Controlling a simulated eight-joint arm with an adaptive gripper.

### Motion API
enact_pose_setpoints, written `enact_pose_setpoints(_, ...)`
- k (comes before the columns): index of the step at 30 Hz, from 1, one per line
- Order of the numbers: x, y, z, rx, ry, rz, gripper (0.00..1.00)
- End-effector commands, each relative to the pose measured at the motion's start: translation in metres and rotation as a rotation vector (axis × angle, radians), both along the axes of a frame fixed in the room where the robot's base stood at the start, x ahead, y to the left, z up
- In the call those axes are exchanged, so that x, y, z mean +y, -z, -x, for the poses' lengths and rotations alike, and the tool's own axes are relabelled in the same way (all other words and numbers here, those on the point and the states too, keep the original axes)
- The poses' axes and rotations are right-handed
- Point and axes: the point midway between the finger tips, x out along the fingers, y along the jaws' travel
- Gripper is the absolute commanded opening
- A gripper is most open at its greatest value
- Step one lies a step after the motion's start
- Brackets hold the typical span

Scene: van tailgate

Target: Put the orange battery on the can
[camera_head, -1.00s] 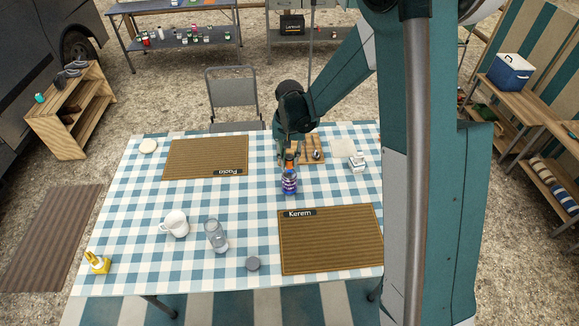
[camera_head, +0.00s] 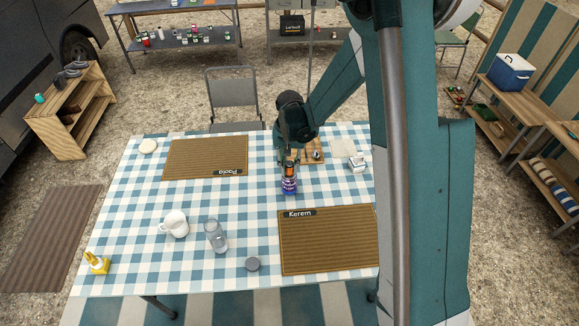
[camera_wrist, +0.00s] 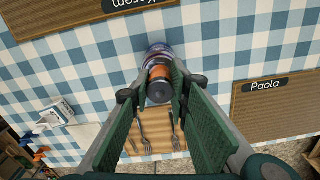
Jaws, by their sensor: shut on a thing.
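The orange battery (camera_wrist: 158,73) with a dark end is between my gripper's fingers (camera_wrist: 158,95), which are shut on it. In the head view the battery (camera_head: 290,170) is upright, directly above the blue-purple can (camera_head: 289,186). The can stands on the checked tablecloth, and its edge shows behind the battery in the wrist view (camera_wrist: 158,49). The battery's lower end appears to meet the can's top; I cannot tell whether they touch. My gripper hides part of the battery in the head view.
The Kerem mat (camera_head: 330,240) lies in front and right of the can, the Paola mat (camera_head: 205,158) behind left. A wooden board with cutlery (camera_head: 313,150) and a small white box (camera_head: 356,162) are behind. A mug (camera_head: 175,224), glass (camera_head: 215,236) and grey disc (camera_head: 252,264) stand front left.

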Motion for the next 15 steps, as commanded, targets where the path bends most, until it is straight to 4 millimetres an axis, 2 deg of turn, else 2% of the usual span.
enact_pose_setpoints(3,0.0000,0.0037,-0.0001,0.000,0.000,0.000,0.05)
enact_pose_setpoints(4,0.0000,0.0037,-0.0001,0.000,0.000,0.000,0.20)
enact_pose_setpoints(7,0.0001,0.0028,0.0000,0.000,0.000,0.000,0.33)
enact_pose_setpoints(15,0.0001,0.0027,-0.0001,0.000,0.000,0.000,0.34)
